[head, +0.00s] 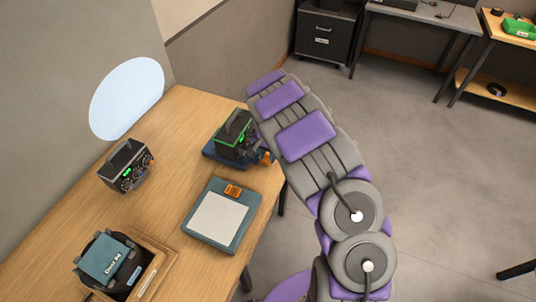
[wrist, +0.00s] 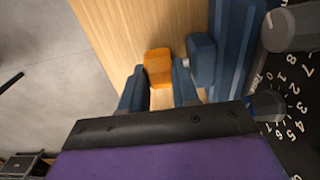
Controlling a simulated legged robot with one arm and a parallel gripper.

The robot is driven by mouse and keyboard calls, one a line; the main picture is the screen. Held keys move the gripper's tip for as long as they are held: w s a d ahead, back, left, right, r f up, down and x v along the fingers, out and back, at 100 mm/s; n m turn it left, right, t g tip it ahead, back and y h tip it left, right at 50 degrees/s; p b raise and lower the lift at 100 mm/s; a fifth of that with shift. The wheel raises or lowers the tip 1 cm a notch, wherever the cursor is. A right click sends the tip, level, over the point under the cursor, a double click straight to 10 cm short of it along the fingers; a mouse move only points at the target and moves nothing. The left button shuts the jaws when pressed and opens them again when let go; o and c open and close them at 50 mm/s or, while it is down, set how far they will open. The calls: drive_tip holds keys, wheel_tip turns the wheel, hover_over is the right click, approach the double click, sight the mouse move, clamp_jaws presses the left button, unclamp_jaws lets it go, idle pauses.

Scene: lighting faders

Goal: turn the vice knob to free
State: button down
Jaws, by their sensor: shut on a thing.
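The vice is a blue clamp (wrist: 235,50) on the wooden table, and in the head view its blue base (head: 212,155) shows under a black device with a green trim (head: 235,128). Its orange knob (wrist: 158,67) sticks out at the side; it also shows in the head view (head: 267,158). My gripper (wrist: 158,88) has its two dark blue fingers on either side of the orange knob, shut on it. In the head view my arm hides most of the gripper. No marking for free is readable.
The clamped device has a numbered dial (wrist: 290,110) close beside my gripper. A teal pad (head: 220,215) with an orange part lies nearer on the table (head: 165,195). Another black device (head: 127,165) and a box with a teal-topped unit (head: 105,260) stand left. Floor is open at right.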

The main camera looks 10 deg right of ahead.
drive_tip(key=shift+s+a+t+h, duration=0.2)
drive_tip(key=shift+s+t+h, duration=0.05)
drive_tip(key=shift+t+h, duration=0.3)
drive_tip(key=shift+s+a+f+t+h+b, duration=0.15)
drive_tip(key=shift+t+h+b, duration=0.2)
drive_tip(key=shift+t, duration=0.2)
drive_tip(key=shift+s+a+f+t+h+b, duration=0.1)
drive_tip(key=shift+t+h+b, duration=0.15)
drive_tip(key=shift+t, duration=0.25)
drive_tip(key=t+h+b, duration=0.1)
drive_tip(key=b, duration=0.1)
drive_tip(key=t+h+b, duration=0.1)
drive_tip(key=shift+s+f+b, duration=0.2)
drive_tip(key=shift+f+b, duration=0.1)
drive_tip(key=shift+b, duration=0.1)
drive_tip(key=t+b, duration=0.1)
drive_tip(key=b, duration=0.1)
drive_tip(key=shift+s+a+t+h+b, duration=0.1)
drive_tip(key=shift+a+t+h+b, duration=0.05)
drive_tip(key=shift+t+h+b, duration=0.2)
drive_tip(key=shift+b, duration=0.3)
drive_tip(key=c, duration=1.2)
unclamp_jaws()
drive_tip(key=shift+o, duration=0.4)
drive_tip(key=shift+a+r, duration=0.1)
drive_tip(key=shift+a, duration=0.05)
